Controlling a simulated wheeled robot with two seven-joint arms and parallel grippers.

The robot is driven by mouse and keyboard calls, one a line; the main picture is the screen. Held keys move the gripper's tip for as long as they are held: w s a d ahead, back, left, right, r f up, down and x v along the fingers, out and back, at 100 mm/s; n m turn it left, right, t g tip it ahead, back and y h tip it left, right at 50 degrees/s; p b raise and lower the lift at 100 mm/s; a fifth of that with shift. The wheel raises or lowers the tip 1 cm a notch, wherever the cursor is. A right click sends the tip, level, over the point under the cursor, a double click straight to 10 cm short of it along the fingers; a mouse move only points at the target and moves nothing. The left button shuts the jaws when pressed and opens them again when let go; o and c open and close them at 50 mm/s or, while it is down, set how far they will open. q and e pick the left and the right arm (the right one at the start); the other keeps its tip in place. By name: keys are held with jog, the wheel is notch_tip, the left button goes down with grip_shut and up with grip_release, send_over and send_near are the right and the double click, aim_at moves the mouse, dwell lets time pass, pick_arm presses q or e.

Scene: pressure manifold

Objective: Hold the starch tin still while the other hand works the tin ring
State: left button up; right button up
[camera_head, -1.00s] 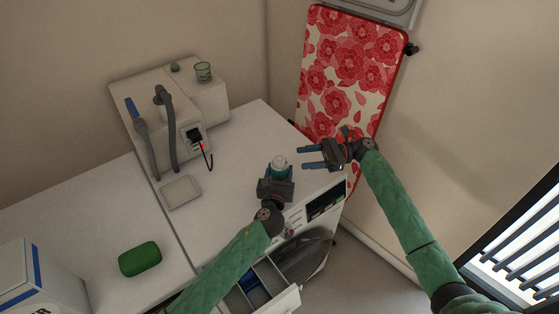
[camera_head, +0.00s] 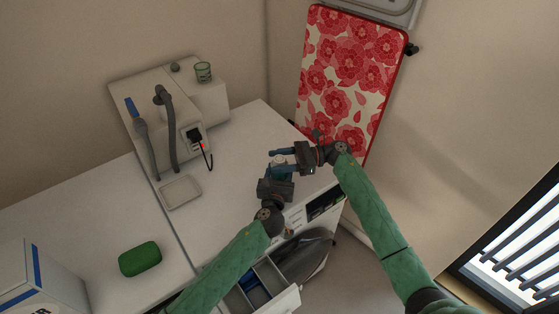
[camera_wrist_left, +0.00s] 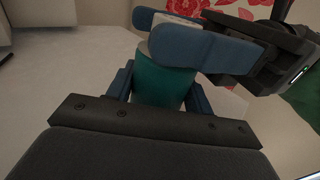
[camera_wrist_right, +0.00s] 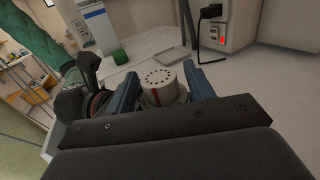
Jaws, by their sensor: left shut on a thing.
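The starch tin is a teal can (camera_wrist_left: 163,85) standing upright on the white counter. In the head view it is mostly hidden by my grippers. My left gripper (camera_head: 277,180) is shut around its body. The tin ring (camera_wrist_right: 162,88) is a pale top with small holes and a red mark. My right gripper (camera_head: 279,160) is at the top of the tin, its blue fingers on either side of the ring. In the right wrist view (camera_wrist_right: 162,92) they look open, with small gaps beside the ring.
A shallow grey tray (camera_head: 181,192) and a green block (camera_head: 140,259) lie on the counter to the left. A white machine with hoses (camera_head: 150,120) stands behind. A drawer (camera_head: 262,285) is open below the front edge. A floral ironing board (camera_head: 345,75) leans at the wall.

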jog(key=c, duration=0.8)
jog(key=shift+c, duration=0.2)
jog(key=shift+m+t, duration=0.4)
jog(key=shift+t, duration=0.1)
jog(key=m+t, duration=0.1)
jog(key=t, duration=0.2)
jog(key=m+t, duration=0.2)
jog(key=shift+s+m+t, duration=0.1)
jog(key=shift+m+t, duration=0.2)
jog(key=shift+t, duration=0.1)
jog(key=m+t+h, duration=0.1)
jog(key=m+t, duration=0.1)
jog(key=m+t+h, duration=0.1)
jog(key=m+t, duration=0.1)
jog(key=t, duration=0.1)
jog(key=shift+f+t+h, duration=0.1)
jog(key=shift+t+h, duration=0.2)
jog(key=shift+h, duration=0.1)
jog(key=shift+m+t, duration=0.3)
jog(key=shift+t, duration=0.2)
jog(key=o, duration=1)
jog(key=shift+c, duration=0.2)
